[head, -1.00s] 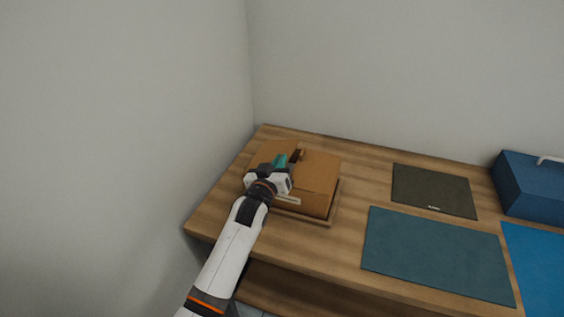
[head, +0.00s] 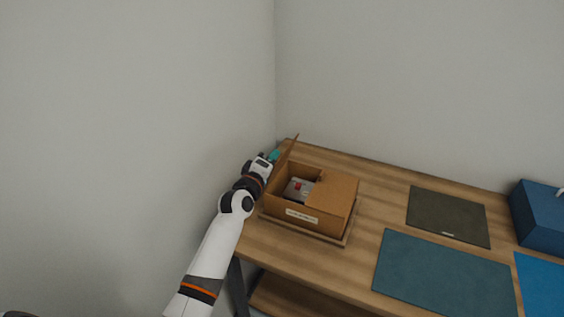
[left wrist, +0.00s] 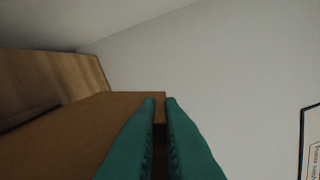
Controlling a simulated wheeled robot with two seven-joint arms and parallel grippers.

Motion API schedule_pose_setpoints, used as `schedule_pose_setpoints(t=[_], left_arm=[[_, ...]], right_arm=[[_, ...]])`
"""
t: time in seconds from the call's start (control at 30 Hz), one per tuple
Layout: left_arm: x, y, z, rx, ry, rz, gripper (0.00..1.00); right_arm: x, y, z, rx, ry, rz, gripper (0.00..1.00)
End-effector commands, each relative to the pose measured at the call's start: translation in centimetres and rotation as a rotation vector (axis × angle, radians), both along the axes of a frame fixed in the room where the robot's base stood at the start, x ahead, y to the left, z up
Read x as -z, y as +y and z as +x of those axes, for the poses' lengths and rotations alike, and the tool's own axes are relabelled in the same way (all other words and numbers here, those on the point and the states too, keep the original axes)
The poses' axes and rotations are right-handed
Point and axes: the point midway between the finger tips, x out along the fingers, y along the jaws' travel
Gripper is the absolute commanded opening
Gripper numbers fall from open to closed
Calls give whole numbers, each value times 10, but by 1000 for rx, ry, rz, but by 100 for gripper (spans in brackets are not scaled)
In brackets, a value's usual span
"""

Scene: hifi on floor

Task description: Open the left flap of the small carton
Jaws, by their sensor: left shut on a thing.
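The small brown carton (head: 283,205) stands at the left end of the wooden table. Its left flap (head: 290,150) is raised and stands steeply up from the left edge. Its right flap (head: 335,190) lies flat over the right half. A grey item with a red mark (head: 298,189) shows inside the open left half. My left gripper (head: 275,155), with teal fingers, is at the raised flap's outer left side, shut on it. In the left wrist view the brown flap (left wrist: 85,130) runs between the fingers (left wrist: 161,100). My right gripper is out of view.
The carton sits on a thin base board (head: 335,240). A dark mat (head: 448,215), a teal mat (head: 440,275) and a blue box (head: 540,225) lie to the right. The wall (head: 150,120) is close on the left. Bare table (head: 370,200) separates carton and mats.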

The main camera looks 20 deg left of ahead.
Motion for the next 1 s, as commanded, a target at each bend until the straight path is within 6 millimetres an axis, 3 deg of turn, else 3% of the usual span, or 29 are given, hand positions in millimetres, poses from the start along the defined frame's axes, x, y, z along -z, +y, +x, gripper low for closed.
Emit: schedule_pose_setpoints(t=[0.5,1.0], left_arm=[[6,55,2,-2,15,-481,0],[20,84,3,-1,25,-774,0]], right_arm=[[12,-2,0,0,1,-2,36],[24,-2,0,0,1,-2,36]])
